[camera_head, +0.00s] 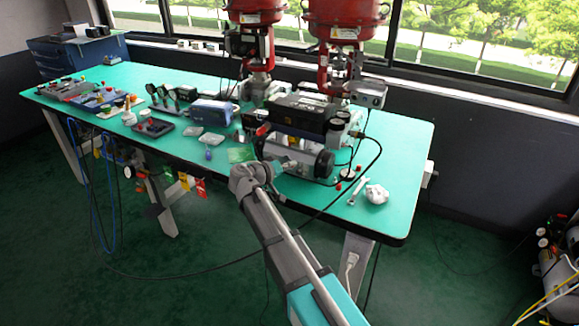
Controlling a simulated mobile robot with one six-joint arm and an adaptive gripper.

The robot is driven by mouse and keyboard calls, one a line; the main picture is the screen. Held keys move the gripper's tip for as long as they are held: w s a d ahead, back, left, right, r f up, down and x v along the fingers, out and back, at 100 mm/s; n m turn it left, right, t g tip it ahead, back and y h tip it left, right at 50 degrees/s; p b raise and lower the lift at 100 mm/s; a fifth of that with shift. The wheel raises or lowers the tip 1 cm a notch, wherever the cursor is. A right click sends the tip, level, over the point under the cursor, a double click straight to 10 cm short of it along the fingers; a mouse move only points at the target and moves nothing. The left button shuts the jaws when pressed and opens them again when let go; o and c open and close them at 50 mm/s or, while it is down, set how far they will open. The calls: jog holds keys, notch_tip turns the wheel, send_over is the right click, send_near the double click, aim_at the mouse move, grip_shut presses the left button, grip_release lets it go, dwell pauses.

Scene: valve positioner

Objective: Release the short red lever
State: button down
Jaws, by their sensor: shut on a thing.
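The short red lever (262,130) shows as a small red patch at the left end of the dark valve positioner (303,114), on the right half of the green table. My arm reaches up from the bottom of the picture. My gripper (261,143) is small and dark here, at the left side of the positioner. It is shut on the red lever. The fingertips and the exact contact are too small to make out.
The green table (405,165) also holds a wrench (357,189), a crumpled white cloth (376,194) and a blue box (211,112). Two red actuators (345,15) stand behind the positioner. A black cable loops over the table's front edge. Tools crowd the left half.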

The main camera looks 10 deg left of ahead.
jog(key=n+h+b, duration=0.1)
jog(key=n, duration=0.1)
jog(key=r+n+t+h+b, duration=0.1)
jog(key=n, duration=0.2)
jog(key=shift+d, duration=0.15)
jog(key=n+b, duration=0.1)
jog(key=n, duration=0.1)
jog(key=r+n+t, duration=0.1)
jog(key=n+t+h+b, duration=0.1)
jog(key=n, duration=0.1)
jog(key=shift+a+r+n+b, duration=0.2)
jog(key=shift+r+n+b, duration=0.05)
jog(key=shift+n+b, duration=0.05)
dwell(0.4)
jog(key=c, duration=0.7)
grip_release()
jog(key=shift+h, duration=0.3)
